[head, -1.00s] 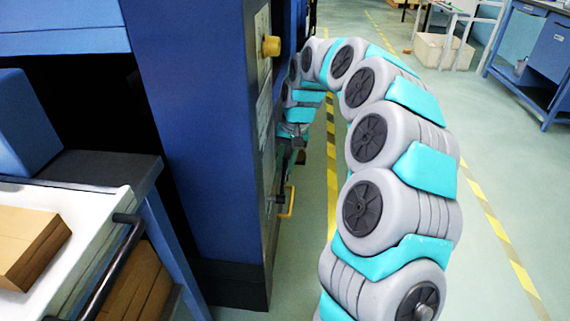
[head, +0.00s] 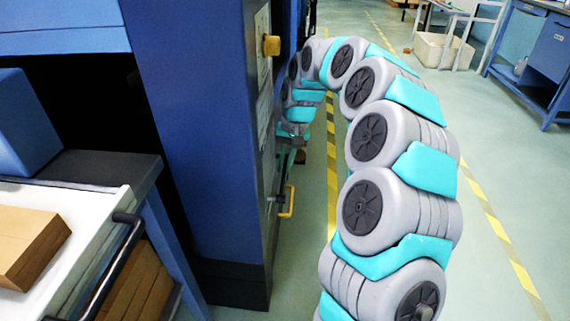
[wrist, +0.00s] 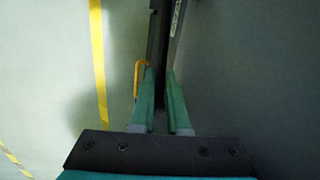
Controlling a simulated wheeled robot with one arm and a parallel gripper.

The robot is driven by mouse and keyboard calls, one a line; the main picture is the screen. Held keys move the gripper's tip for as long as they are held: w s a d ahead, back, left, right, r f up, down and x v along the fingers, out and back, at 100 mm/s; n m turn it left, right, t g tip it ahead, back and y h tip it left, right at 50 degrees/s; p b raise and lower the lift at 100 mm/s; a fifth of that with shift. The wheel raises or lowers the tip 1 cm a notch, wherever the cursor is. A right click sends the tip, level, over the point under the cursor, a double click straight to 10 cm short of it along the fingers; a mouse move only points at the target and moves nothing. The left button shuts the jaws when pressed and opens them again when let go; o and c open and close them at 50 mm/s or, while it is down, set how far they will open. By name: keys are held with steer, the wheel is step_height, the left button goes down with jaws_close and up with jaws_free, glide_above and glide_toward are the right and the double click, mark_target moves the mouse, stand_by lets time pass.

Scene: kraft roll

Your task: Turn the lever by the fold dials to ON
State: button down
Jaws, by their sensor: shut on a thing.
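In the wrist view my gripper (wrist: 160,75) has its two green fingers on either side of a dark upright bar, the lever (wrist: 156,45), and is shut on it. The lever runs up from between the fingers, close along the grey machine face on the right. In the head view my gripper is at the far end of the arm, small and mostly hidden against the blue machine's front (head: 262,160). The lever's ON mark and the fold dials cannot be made out.
A yellow handle (head: 289,201) sticks out low on the machine front; it also shows left of my fingers in the wrist view (wrist: 138,78). A yellow knob (head: 271,45) is higher up. A cart with cardboard (head: 30,245) stands at left.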

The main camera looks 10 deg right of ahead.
mark_target(285, 171)
stand_by(0.9)
steer(key=r+t+b, duration=0.1)
steer(key=b, duration=0.1)
steer(key=s+r+t+h+b, duration=0.1)
steer(key=t+b, duration=0.1)
steer(key=shift+s+a+r, duration=0.15)
steer(key=shift+s, duration=0.05)
steer(key=shift+s+a+r+t+h+b, duration=0.15)
steer(key=shift+s+r+t+h+b, duration=0.25)
steer(key=shift+t+b, duration=0.55)
steer(key=s+r+t+b, duration=0.1)
steer(key=t+b, duration=0.1)
steer(key=s+a+r+t+h+b, duration=0.1)
steer(key=s+b, duration=0.1)
steer(key=shift+s+r+n+t+b, duration=0.15)
steer(key=shift+r+n+t+b, duration=0.05)
steer(key=shift+n+t+b, duration=0.2)
steer(key=shift+s+a+r+t+b, duration=0.15)
steer(key=shift+s+t+b, duration=0.2)
steer(key=shift+s+t, duration=0.1)
steer(key=shift+s+a+r+t+b, duration=0.15)
steer(key=shift+s+t+b, duration=0.15)
steer(key=shift+t+b, duration=0.1)
steer(key=shift+s+a+r, duration=0.15)
steer(key=shift+s+r, duration=0.1)
steer(key=shift+s, duration=0.1)
steer(key=shift+s+a+b, duration=0.25)
steer(key=shift+s+b, duration=0.4)
steer(key=shift+s, duration=0.25)
